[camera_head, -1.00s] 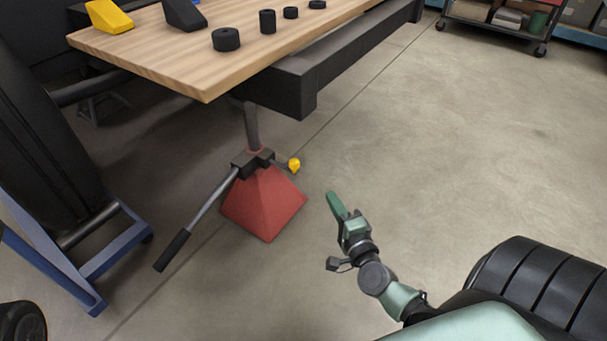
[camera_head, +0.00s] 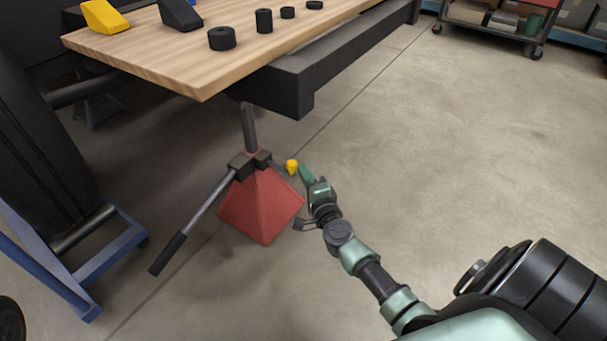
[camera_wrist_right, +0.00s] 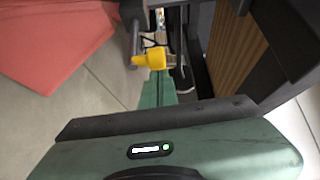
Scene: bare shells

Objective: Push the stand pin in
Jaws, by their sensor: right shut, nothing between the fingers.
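The stand pin has a yellow knob (camera_head: 292,167) on a grey rod sticking out to the right of the dark collar (camera_head: 250,163) on a red pyramid-shaped stand (camera_head: 262,208). My right gripper (camera_head: 304,172) is shut and empty, with its green fingertips just right of the knob. In the right wrist view the yellow knob (camera_wrist_right: 152,57) sits right at the tips of the shut fingers (camera_wrist_right: 157,82). I cannot tell whether they touch. My left gripper is not in view.
A lever handle (camera_head: 190,225) slants down to the left from the collar. The wooden bench top (camera_head: 170,60) with its dark beam (camera_head: 290,85) overhangs the stand. A blue frame (camera_head: 110,250) stands at the left. The floor (camera_head: 450,150) at right is clear.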

